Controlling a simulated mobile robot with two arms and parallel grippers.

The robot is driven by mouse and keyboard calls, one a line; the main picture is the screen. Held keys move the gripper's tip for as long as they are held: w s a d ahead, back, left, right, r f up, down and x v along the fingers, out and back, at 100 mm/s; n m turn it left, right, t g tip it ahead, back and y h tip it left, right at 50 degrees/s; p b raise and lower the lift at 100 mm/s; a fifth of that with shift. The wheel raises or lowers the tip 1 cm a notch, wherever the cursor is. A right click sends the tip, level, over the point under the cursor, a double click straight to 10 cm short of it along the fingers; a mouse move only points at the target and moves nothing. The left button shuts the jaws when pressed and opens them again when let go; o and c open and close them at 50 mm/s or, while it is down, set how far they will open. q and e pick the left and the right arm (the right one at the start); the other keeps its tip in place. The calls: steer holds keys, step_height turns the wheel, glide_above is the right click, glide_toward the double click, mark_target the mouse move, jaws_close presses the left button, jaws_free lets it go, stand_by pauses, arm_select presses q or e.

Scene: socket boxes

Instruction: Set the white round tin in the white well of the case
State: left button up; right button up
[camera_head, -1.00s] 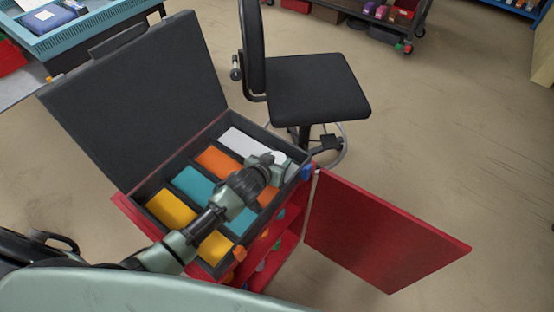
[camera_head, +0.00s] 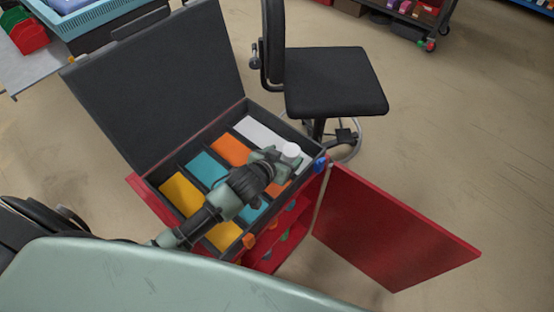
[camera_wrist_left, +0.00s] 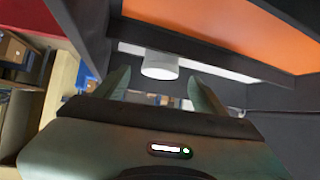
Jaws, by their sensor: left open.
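The open black case (camera_head: 165,183) has two rows of coloured wells. The white round tin (camera_head: 290,150) is at the white well (camera_head: 262,133), at the case's far right corner; it also shows in the left wrist view (camera_wrist_left: 160,66). There its round face is toward the camera and the white floor strip is behind it; where its base rests is hidden. My left gripper (camera_head: 275,157) is open. In the left wrist view, the gripper's fingers (camera_wrist_left: 160,88) are on either side of the tin, with gaps to both. My right gripper is not in view.
The case's raised lid (camera_head: 160,85) stands at the back left. A red cabinet with an open door (camera_head: 390,225) is below the case. A black chair (camera_head: 335,80) stands close behind.

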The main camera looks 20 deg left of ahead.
arm_select(q)
steer(key=v, duration=0.6)
steer(key=shift+s+r, duration=0.1)
stand_by(0.3)
